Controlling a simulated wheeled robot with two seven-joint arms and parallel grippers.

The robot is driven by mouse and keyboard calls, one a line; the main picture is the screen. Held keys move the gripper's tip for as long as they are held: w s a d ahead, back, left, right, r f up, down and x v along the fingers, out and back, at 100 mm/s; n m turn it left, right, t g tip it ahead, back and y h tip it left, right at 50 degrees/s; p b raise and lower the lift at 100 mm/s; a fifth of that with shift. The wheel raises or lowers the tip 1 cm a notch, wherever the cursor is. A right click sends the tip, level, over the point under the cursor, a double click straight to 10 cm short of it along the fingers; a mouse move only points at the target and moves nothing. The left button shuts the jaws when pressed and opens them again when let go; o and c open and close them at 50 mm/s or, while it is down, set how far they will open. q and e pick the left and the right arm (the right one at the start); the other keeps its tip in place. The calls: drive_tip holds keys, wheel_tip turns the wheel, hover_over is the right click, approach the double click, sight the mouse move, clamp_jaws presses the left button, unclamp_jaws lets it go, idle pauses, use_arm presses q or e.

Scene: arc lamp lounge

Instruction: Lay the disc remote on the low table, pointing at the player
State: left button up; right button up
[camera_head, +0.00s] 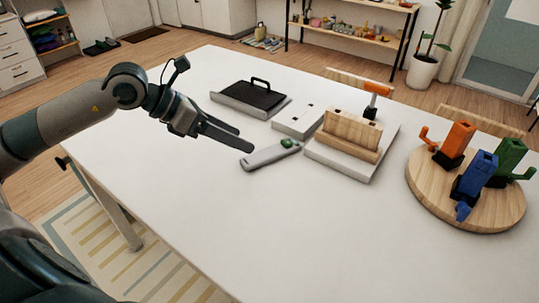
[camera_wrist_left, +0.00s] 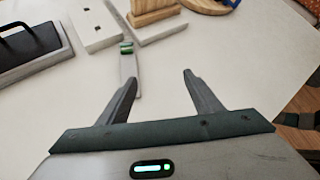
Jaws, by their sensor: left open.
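The remote is a slim grey bar (camera_head: 262,158) with a green button near one end, lying flat on the white table (camera_head: 330,230). It also shows in the left wrist view (camera_wrist_left: 128,68), its near end by the left finger. My left gripper (camera_head: 246,140) is open and empty above the table, just beside the remote's near end. In the wrist view the gripper (camera_wrist_left: 160,77) has nothing between its fingers. Which unit is the player I cannot tell; a flat white box (camera_head: 297,120) and a grey base with a black handled top (camera_head: 253,97) stand behind the remote.
A wooden block on a white base (camera_head: 348,150) stands right of the remote. A round wooden board (camera_head: 470,205) with orange, blue and green pieces is at the right. The table's front middle is clear.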

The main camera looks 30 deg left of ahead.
use_arm(q)
drive_tip(key=a+y, duration=0.1)
drive_tip(key=w+a+y, duration=0.1)
drive_tip(key=a, duration=0.1)
drive_tip(key=a+t, duration=0.1)
drive_tip(key=shift+w+a+f+y, duration=0.15)
drive_tip(key=shift+w+a+y, duration=0.15)
drive_tip(key=shift+w+y, duration=0.1)
use_arm(e)
drive_tip(key=shift+w+a+r, duration=0.4)
drive_tip(key=shift+w+a, duration=0.1)
drive_tip(key=shift+a, duration=0.1)
drive_tip(key=shift+s+d, duration=0.1)
use_arm(q)
drive_tip(key=p, duration=0.5)
hover_over(256, 157)
drive_tip(key=f, duration=0.8)
drive_tip(key=shift+s+a, duration=0.1)
drive_tip(key=shift+s, duration=0.2)
drive_tip(key=shift+w+f, duration=0.25)
drive_tip(key=shift+f, duration=0.1)
use_arm(e)
drive_tip(key=s+d+f+g, duration=0.2)
drive_tip(key=s+d, duration=0.1)
drive_tip(key=s, duration=0.5)
drive_tip(key=s+d+f+g+h, duration=0.1)
drive_tip(key=s+d, duration=0.3)
drive_tip(key=s, duration=0.4)
drive_tip(key=shift+f+g, duration=0.7)
drive_tip(key=shift+f, duration=0.05)
